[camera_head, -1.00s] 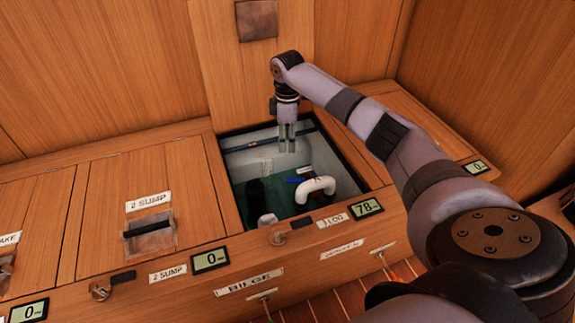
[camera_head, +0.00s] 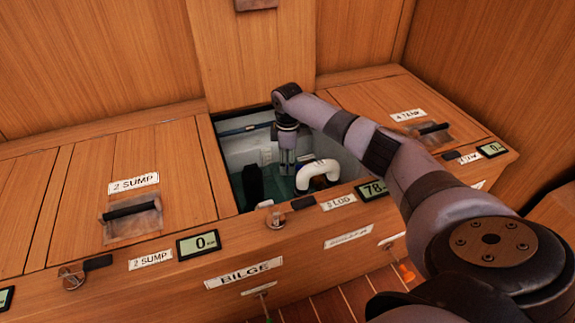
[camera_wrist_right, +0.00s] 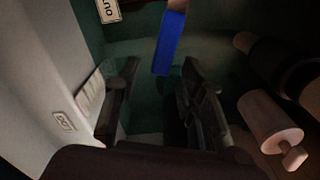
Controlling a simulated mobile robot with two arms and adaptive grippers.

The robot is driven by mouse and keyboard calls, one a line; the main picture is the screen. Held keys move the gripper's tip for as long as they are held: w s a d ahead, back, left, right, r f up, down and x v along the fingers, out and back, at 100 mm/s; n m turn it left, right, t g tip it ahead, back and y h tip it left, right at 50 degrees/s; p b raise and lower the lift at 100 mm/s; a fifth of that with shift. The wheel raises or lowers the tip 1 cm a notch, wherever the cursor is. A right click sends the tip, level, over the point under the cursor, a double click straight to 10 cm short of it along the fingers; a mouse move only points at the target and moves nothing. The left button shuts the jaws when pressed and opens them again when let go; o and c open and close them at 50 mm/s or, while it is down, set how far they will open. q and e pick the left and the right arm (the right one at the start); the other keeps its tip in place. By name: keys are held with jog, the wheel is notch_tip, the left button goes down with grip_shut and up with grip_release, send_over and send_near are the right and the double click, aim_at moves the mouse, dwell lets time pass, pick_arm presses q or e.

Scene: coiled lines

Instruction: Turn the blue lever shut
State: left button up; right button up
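The blue lever (camera_wrist_right: 171,42) shows in the right wrist view, pointing down from the top edge, its lower end just ahead of the gap between my right fingers. My right gripper (camera_wrist_right: 162,98) is open there, with dark space between its fingers and nothing held. In the head view my right gripper (camera_head: 287,170) points down into the open "3 LOG" compartment, left of a white bent pipe (camera_head: 318,168). The lever is hard to make out in that view. My left gripper is not in view.
A black cylinder (camera_head: 252,184) stands left in the compartment, whose walls are close around my gripper. In the right wrist view a pale cylinder (camera_wrist_right: 270,124) is at the right. Closed lids marked "2 SUMP" (camera_head: 160,165) and "4 TANK" (camera_head: 380,100) flank the opening.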

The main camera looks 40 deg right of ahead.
grip_shut()
dwell(0.5)
dwell(0.4)
